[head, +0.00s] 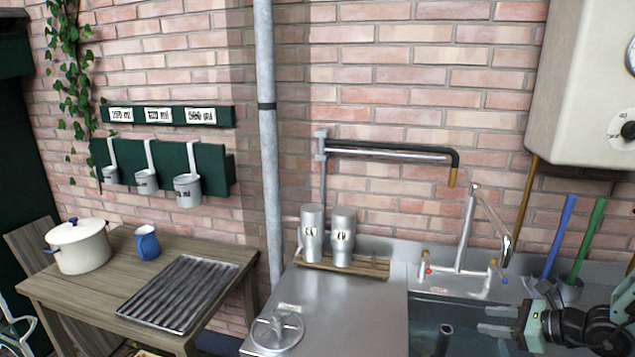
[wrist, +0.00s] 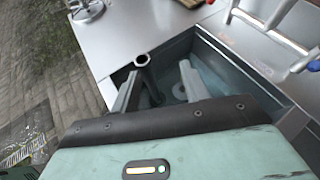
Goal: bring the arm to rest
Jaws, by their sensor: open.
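My gripper (head: 500,320) shows at the lower right of the head view, over the sink basin. Its two fingers are apart and nothing is between them. In the wrist view my gripper (wrist: 158,88) points down into the sink (wrist: 262,82). A dark upright pipe (wrist: 142,64) in the basin stands near the fingers in that picture. I cannot tell whether they touch it. The rest of my arm runs out of the head view at the right edge.
The faucet (head: 466,235) stands behind the sink. A blue handle (head: 558,238) and a green handle (head: 588,240) rise at the right. Two metal churns (head: 312,235) stand on a wooden rack (head: 345,264) on the steel counter (head: 350,312). A wooden table (head: 222,262) is at left.

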